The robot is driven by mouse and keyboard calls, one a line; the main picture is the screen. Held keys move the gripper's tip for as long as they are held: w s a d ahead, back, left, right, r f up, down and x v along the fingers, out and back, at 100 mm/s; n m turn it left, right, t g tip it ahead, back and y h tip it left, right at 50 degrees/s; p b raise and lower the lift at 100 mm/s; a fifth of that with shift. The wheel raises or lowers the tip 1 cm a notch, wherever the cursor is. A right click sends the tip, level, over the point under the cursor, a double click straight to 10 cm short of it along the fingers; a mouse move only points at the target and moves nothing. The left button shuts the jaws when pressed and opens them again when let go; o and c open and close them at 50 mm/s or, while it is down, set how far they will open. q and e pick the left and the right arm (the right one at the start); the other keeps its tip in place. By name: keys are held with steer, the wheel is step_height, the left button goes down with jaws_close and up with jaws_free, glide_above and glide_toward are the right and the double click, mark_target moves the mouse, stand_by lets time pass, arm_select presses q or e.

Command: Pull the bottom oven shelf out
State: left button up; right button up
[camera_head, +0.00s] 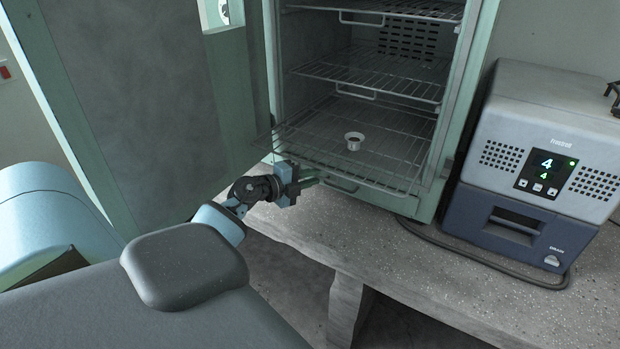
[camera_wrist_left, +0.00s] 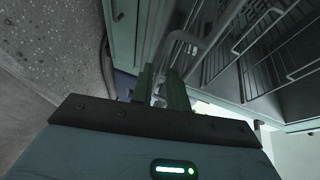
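The bottom oven shelf (camera_head: 385,150) is a wire rack low in the open oven, with a small white-rimmed cup (camera_head: 353,141) on it. Its front edge reaches past the oven's front frame on the left. Its looped front handle (camera_head: 343,187) also shows in the left wrist view (camera_wrist_left: 186,37). My left gripper (camera_head: 311,180) is at the left end of this handle. In the left wrist view its two green fingers (camera_wrist_left: 160,88) stand apart, with the handle bar at the gap; firm contact cannot be told. My right gripper is out of view.
Two more wire shelves, the middle one (camera_head: 385,80) and the top one (camera_head: 400,10), are above. The open oven door (camera_head: 170,90) is at left. A grey and blue device (camera_head: 545,140) stands right of the oven on the concrete bench (camera_head: 370,245).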

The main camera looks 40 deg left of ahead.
arm_select(q)
steer(key=shift+s, duration=0.1)
steer(key=v, duration=0.7)
steer(key=shift+s, duration=0.3)
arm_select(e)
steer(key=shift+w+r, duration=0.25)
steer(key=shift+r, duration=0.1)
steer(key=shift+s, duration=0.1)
